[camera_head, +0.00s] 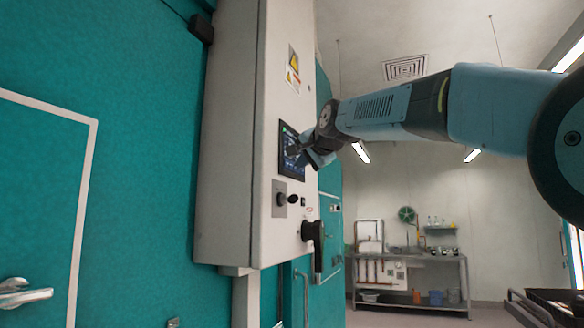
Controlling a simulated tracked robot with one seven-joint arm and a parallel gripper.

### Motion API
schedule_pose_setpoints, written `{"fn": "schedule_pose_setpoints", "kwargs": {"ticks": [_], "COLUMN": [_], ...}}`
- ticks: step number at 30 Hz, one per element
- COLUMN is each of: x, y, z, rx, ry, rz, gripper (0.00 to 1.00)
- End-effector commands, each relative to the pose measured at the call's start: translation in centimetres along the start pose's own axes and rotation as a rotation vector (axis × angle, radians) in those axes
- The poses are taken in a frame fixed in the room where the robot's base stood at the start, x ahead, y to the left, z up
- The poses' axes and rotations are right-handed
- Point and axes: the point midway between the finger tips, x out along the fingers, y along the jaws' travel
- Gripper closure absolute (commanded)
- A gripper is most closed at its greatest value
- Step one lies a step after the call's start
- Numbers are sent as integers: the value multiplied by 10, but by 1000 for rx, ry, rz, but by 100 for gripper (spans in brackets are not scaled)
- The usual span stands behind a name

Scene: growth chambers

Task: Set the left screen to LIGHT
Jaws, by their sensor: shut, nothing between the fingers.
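The screen (286,147) is a small dark display with a green mark near its top, set in the front of a pale grey control cabinet (229,130). My gripper (299,149) is shut and empty, with its tips in front of the screen's right part. The arm reaches in from the right and hides part of the screen. I cannot tell whether the fingertips touch the glass. The screen's text is too small to read.
Below the screen are a black knob (293,198) and a black handle (314,240). Teal chamber walls (150,150) flank the cabinet. A metal workbench (420,260) with supplies stands at the back, with open floor before it.

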Motion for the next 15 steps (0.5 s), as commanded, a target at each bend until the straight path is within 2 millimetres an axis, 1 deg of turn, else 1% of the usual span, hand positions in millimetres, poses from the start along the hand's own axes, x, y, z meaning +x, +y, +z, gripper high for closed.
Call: {"fn": "schedule_pose_setpoints", "kwargs": {"ticks": [5, 15], "x": [-5, -6], "y": [4, 4], "z": [-4, -4], "rx": [0, 0], "ry": [1, 1], "rz": [0, 0], "gripper": [100, 100]}}
